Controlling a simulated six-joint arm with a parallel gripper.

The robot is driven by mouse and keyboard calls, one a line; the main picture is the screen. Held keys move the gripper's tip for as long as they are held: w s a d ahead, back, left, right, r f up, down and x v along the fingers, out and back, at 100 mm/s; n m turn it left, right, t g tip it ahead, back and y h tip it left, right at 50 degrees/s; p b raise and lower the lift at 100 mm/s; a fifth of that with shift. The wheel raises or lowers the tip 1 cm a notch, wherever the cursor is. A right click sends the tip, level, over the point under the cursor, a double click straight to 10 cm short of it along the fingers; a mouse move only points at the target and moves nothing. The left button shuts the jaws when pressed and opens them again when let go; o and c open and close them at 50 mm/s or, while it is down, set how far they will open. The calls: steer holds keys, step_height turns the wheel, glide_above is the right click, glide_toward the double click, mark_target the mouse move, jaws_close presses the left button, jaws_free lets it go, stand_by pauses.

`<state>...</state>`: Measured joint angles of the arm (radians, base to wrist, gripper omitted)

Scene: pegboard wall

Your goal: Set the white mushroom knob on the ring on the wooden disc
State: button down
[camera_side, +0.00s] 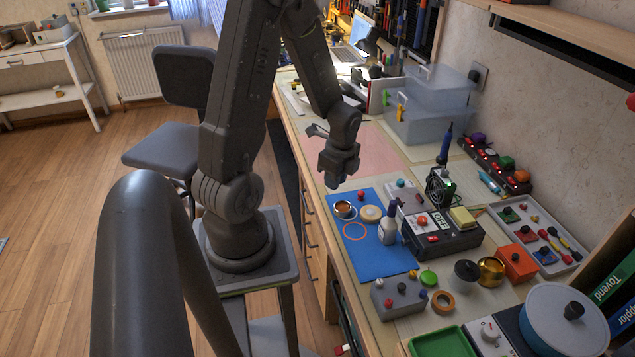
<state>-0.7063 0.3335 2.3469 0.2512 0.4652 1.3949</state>
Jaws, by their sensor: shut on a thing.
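My gripper (334,184) points down above the far left end of the blue mat (380,262). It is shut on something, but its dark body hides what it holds. I cannot make out a white mushroom knob in the jaws. The pale wooden disc (370,214) lies on the mat, to the right of and below the gripper in the picture. A ring on the disc is too small to tell clearly. A separate orange ring outline (354,231) is on the mat nearer the camera.
A brown-filled cup (344,209) and a red knob (361,195) are close to the disc. A grey box with several knobs (400,300) is nearer. The mat's near part is clear.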

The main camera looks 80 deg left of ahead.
mark_target(370, 212)
steer(key=w+d+n, duration=0.1)
steer(key=w, duration=0.2)
steer(key=w+d+f+n, duration=0.1)
steer(key=w, duration=0.2)
steer(key=w+f+n, duration=0.1)
steer(key=w+n, duration=0.1)
steer(key=w, duration=0.1)
steer(key=shift+w+d+f, duration=0.15)
steer(key=shift+d+f, duration=0.1)
steer(key=shift+d, duration=0.15)
steer(key=shift+w+d+f, duration=0.1)
steer(key=shift+w+f, duration=0.05)
steer(key=shift+f, duration=2.25)
steer(key=shift+f, duration=0.55)
steer(key=c, duration=1)
jaws_free()
steer(key=shift+o, duration=0.2)
steer(key=shift+r, duration=3.05)
